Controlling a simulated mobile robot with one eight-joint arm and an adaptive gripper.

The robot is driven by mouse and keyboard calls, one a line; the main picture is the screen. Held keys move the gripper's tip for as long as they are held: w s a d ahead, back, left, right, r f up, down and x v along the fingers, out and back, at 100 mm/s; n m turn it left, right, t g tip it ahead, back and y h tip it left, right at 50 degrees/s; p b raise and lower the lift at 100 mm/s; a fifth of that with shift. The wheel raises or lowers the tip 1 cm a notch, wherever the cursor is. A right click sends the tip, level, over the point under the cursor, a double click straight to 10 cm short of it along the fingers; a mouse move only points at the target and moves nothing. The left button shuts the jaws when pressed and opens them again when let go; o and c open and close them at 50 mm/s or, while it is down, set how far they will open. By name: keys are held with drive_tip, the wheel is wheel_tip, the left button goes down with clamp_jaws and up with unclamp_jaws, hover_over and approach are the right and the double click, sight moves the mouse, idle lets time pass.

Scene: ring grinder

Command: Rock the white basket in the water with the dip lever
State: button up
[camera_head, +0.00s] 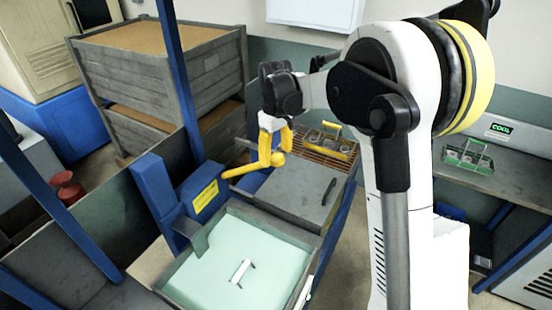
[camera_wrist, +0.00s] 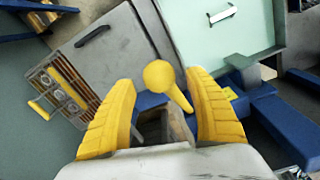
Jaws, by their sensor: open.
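The dip lever (camera_head: 240,171) is a yellow rod with a round ball knob, rising from a blue housing beside the tank. The knob (camera_wrist: 159,74) shows between my fingers in the wrist view. My gripper (camera_head: 272,158) has yellow fingers and is open around the knob from above; I cannot tell whether a finger touches it. The tank of pale green water (camera_head: 215,262) is in the lower middle of the head view. A white bar (camera_head: 241,271) with dark ends shows in the water, and in the wrist view (camera_wrist: 223,13); the rest of the white basket cannot be made out.
A grey lid (camera_head: 295,192) with a dark handle lies beside the tank. Behind it a yellow-handled basket (camera_head: 328,140) sits on a brown grate. A green-handled basket (camera_head: 468,157) stands on the right bench. A blue post (camera_head: 180,80) and stacked grey crates (camera_head: 160,75) stand at left.

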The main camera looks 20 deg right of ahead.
wheel_tip(320, 180, up, 10)
drive_tip(key=shift+s+a, duration=0.1)
drive_tip(key=shift+s, duration=0.05)
drive_tip(key=shift+a, duration=0.1)
